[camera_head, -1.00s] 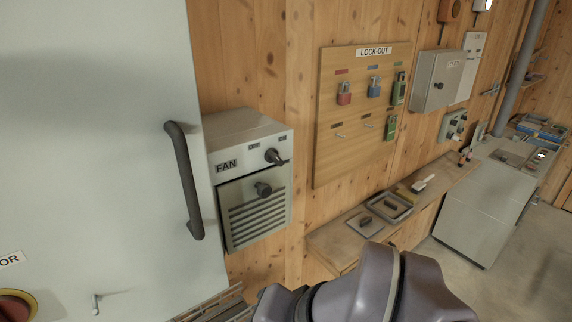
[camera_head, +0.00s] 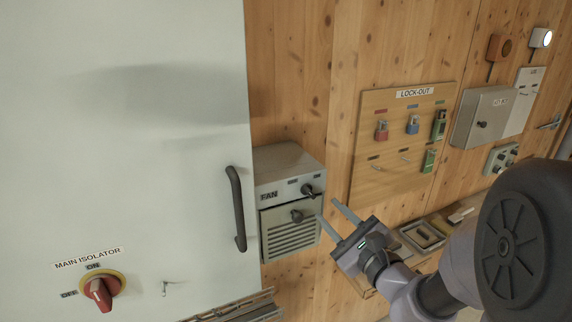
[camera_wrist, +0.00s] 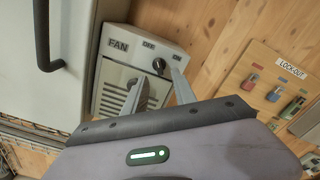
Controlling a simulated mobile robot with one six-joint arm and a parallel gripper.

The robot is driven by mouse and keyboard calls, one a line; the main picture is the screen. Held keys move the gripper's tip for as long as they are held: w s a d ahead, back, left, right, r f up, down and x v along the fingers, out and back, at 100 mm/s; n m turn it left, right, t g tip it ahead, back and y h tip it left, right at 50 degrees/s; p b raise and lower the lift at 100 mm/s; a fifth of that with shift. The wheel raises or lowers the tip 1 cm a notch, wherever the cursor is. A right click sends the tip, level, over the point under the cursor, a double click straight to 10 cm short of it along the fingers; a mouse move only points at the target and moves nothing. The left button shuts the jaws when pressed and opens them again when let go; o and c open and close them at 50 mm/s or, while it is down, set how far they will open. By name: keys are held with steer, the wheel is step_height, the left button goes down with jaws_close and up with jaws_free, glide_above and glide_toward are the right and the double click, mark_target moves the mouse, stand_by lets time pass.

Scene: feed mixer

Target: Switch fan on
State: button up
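The grey fan box (camera_head: 288,205), labelled FAN, hangs on the wooden wall. A dark rotary switch (camera_head: 311,190) sits at the upper right of its front; in the wrist view this switch (camera_wrist: 159,65) lies below the OFF and ON labels. I cannot tell which label it points to. A second dark knob (camera_head: 297,216) sits lower, on the louvred panel. My gripper (camera_head: 326,207) is open and empty, with its fingers spread towards the box's right side. In the wrist view my gripper (camera_wrist: 158,76) overlaps the box front; one finger partly covers the lower knob. Contact is not visible.
A white cabinet door (camera_head: 140,150) with a dark vertical handle (camera_head: 237,208) stands left of the box. A red main isolator knob (camera_head: 101,291) is on it. A lock-out board (camera_head: 385,160) with padlocks hangs to the right, above a shelf with tools.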

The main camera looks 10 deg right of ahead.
mark_target(312, 194)
steer(key=x, duration=0.3)
steer(key=p+x, duration=0.1)
steer(key=x, duration=0.3)
steer(key=shift+w+a+f, duration=0.15)
steer(key=shift+w+f, duration=0.1)
jaws_close()
